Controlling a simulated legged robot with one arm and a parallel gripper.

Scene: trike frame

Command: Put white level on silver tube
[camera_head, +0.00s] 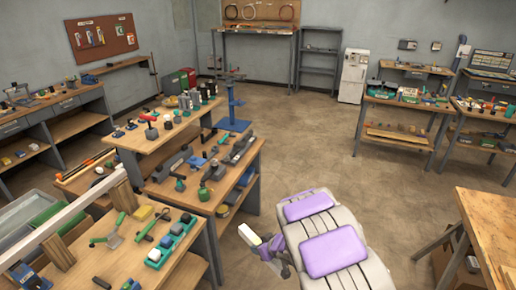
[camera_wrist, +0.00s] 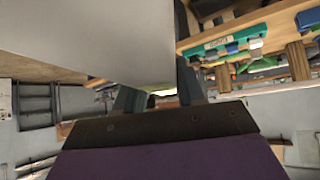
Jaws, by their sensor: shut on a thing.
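My gripper (camera_head: 270,246) is at the front of my purple and white body in the head view. It is shut on the white level (camera_head: 248,235), a pale block that sticks out up and to the left. In the wrist view, the level (camera_wrist: 100,40) is a large pale face at the upper left, and my gripper's dark fingers (camera_wrist: 160,95) are at its lower edge. The fingers' contact is partly hidden. The silver tube (camera_head: 62,213) is a long pale bar slanting across the left workbench on wooden blocks. The level is clear of it, to its right.
The left workbench (camera_head: 95,262) holds a teal tray (camera_head: 172,244), a yellow block and green tools near the tube. Benches behind it carry vises and tools. A wooden table (camera_head: 492,225) stands at the right. The floor in the middle (camera_head: 310,140) is free.

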